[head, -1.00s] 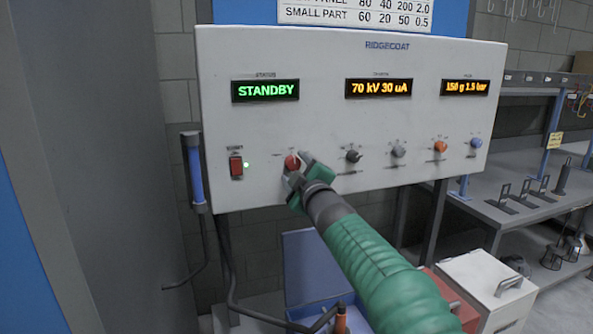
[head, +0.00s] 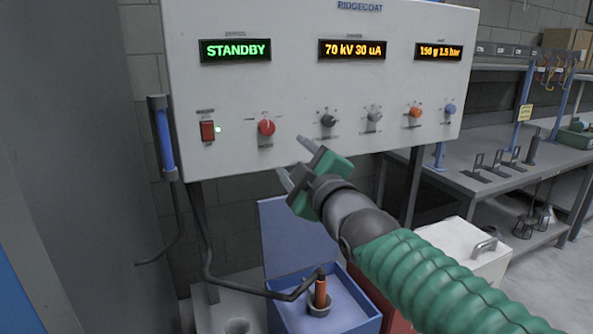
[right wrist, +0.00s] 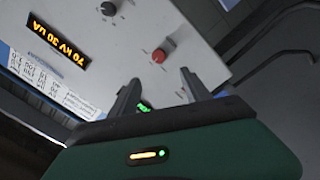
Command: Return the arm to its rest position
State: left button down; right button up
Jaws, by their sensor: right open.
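My right gripper (head: 292,164) is open and empty in the head view, below and to the right of the red knob (head: 266,127) on the control panel (head: 300,95). It is apart from the knob. In the right wrist view the two fingers (right wrist: 160,92) stand apart with nothing between them, and the red knob (right wrist: 159,55) shows beyond them. The panel displays read STANDBY (head: 235,50), 70 kV 30 uA (head: 352,49) and 150 g 1.5 bar. My left gripper is not in view.
Below the panel is an open blue box (head: 345,310) with an orange-and-black tool (head: 320,292) in it. A white box (head: 470,248) stands to the right. A grey bench (head: 490,172) with metal stands is at the right. A grey wall panel (head: 70,150) fills the left.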

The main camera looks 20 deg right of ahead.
jog(key=shift+s, duration=0.35)
